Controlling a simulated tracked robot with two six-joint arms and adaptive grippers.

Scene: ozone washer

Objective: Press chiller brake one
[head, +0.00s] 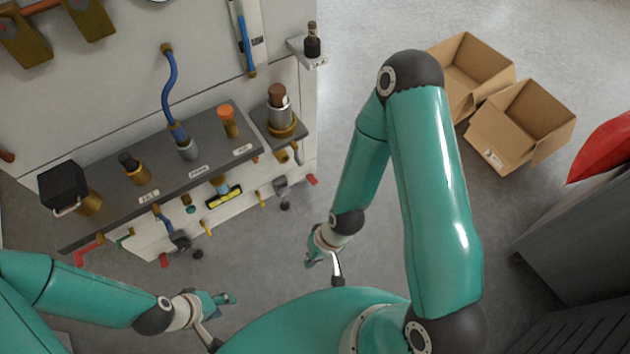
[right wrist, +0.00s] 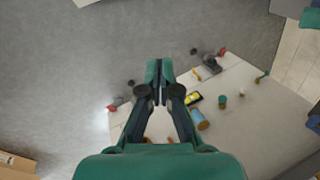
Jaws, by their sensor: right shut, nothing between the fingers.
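A low white cart carries the washer equipment, with castors at its lower front edge. One red brake pedal (head: 312,180) is by the right castor (head: 281,187), and another red pedal (head: 164,260) is by the left castor (head: 181,240). Which one is chiller brake one I cannot tell. In the right wrist view, red pedals show at upper right (right wrist: 222,52) and left of the fingers (right wrist: 115,104). My right gripper (head: 311,260) is shut and empty, below the right castor and apart from both pedals; its fingers (right wrist: 156,84) point at floor. My left gripper (head: 228,299) is low left, its jaws unclear.
The grey shelf (head: 205,175) holds valves, a blue hose (head: 170,90) and a black box (head: 63,186). Two open cardboard boxes (head: 475,75) (head: 530,120) stand at upper right. A grey cabinet (head: 580,220) is at right. Floor before the castors is clear.

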